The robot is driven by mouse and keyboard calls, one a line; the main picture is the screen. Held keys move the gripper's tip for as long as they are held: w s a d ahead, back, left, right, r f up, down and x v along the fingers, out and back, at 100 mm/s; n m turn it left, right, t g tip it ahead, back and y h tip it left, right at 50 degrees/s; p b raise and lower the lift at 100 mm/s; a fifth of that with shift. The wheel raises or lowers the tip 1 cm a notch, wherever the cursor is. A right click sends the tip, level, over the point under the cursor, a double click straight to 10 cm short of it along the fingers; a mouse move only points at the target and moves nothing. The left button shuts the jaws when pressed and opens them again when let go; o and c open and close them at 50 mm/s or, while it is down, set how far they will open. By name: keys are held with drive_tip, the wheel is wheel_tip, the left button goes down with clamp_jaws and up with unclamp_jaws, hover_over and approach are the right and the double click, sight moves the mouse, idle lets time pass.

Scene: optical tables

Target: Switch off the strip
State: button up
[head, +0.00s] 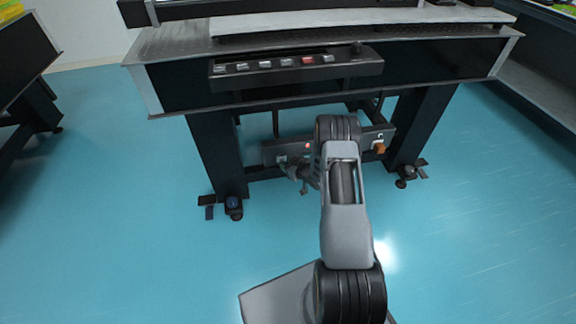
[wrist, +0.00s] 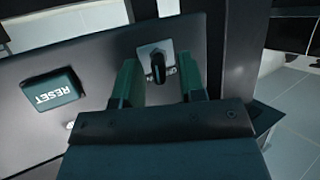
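The strip (head: 270,153) is a dark bar mounted low between the table legs, with a small red light (head: 307,146) on its face. In the wrist view the strip's face (wrist: 95,55) fills the left and middle. A black toggle switch (wrist: 158,67) on a pale plate shows there, its lower label partly hidden. My gripper (wrist: 160,80) is open, one finger to each side of the switch in the picture; I cannot tell whether either touches it. In the head view my gripper (head: 298,172) is at the strip's left part, partly hidden by my arm.
A green RESET button (wrist: 53,90), upside down, is left of the switch in the wrist view. A button panel (head: 290,65) is on the table's front edge, above the strip. An orange part (head: 380,148) is at the strip's right end.

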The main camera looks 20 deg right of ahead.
drive_tip(key=shift+c, duration=0.2)
clamp_jaws()
drive_tip(key=shift+a, duration=0.1)
drive_tip(key=shift+w+a+m+g+h+b, duration=0.1)
drive_tip(key=shift+a+m+g+h+b, duration=0.4)
drive_tip(key=shift+m+h, duration=1.6)
drive_tip(key=shift+w+a+m+g+h+b, duration=0.25)
drive_tip(key=shift+a+m+h+b, duration=0.4)
drive_tip(key=shift+m+h, duration=1.45)
drive_tip(key=shift+a+m+g+h+b, duration=0.5)
drive_tip(key=shift+m+h, duration=1.2)
drive_tip(key=shift+h, duration=0.7)
drive_tip(key=shift+r, duration=0.1)
drive_tip(key=shift+o, duration=0.2)
unclamp_jaws()
